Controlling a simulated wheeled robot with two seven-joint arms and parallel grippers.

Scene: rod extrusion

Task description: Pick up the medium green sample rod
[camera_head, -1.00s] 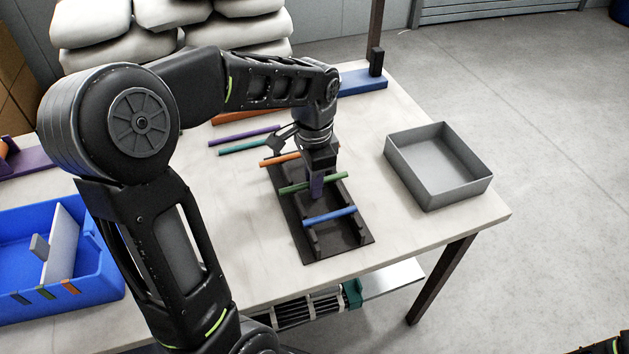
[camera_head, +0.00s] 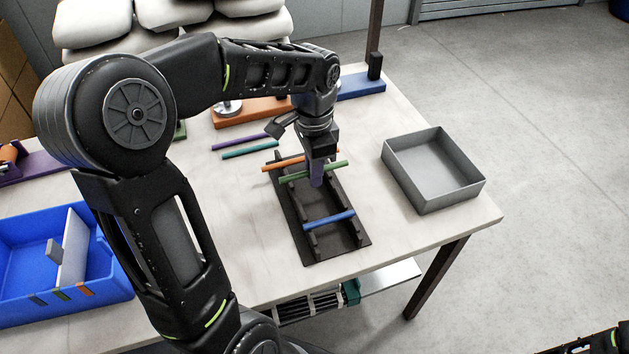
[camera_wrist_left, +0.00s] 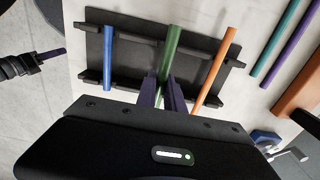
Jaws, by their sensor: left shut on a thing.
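The green rod (camera_head: 335,167) is in the jaws of my left gripper (camera_head: 317,178), which is shut on it. In the head view the rod looks raised above the dark rack (camera_head: 350,250). In the left wrist view the green rod (camera_wrist_left: 173,45) runs up between the two fingers of the left gripper (camera_wrist_left: 164,92). A blue rod (camera_head: 330,219) lies across the near part of the rack, and an orange rod (camera_head: 283,163) lies across its far part. The wrist view shows the blue rod (camera_wrist_left: 108,55) and orange rod (camera_wrist_left: 215,70) on either side.
A grey open tray (camera_head: 468,193) stands right of the rack. Purple (camera_head: 238,142) and teal (camera_head: 250,149) rods lie behind it. A blue bin (camera_head: 110,290) with a divider is at the left. Bare tabletop lies left of the rack.

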